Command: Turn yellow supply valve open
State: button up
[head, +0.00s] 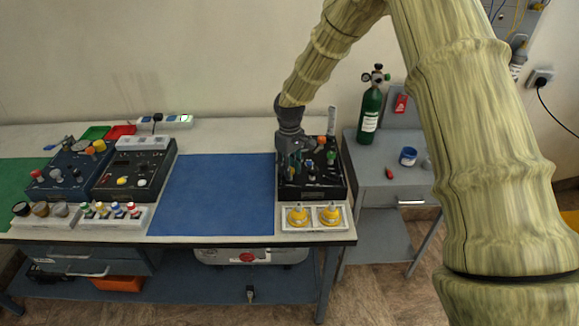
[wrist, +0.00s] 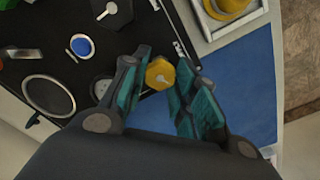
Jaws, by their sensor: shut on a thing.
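The yellow supply valve (wrist: 161,73) is a faceted yellow knob with a pale pointer line on top. It sits near the edge of a black trainer panel (wrist: 140,20). In the wrist view my gripper (wrist: 162,84) has one teal-padded finger on each side of the knob and is shut on it. In the head view my gripper (head: 290,160) reaches down over the left part of the black panel (head: 312,193), and the yellow knob is hidden there behind the fingers. The knob's exact turn angle against its scale cannot be told.
A blue knob (wrist: 82,46) and a round gauge (wrist: 50,95) are near the valve. In the head view, a tray (head: 283,226) with two yellow flowmeter-like pieces stands in front of the panel. A blue mat (head: 215,195) lies clear to the left. A green cylinder (head: 370,112) stands at right.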

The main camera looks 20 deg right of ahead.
jog(key=shift+n, duration=0.4)
jog(key=o, duration=1)
jog(key=shift+r, duration=0.1)
notch_tip(320, 180, up, 12)
jog(key=shift+f, duration=0.1)
dwell(0.5)
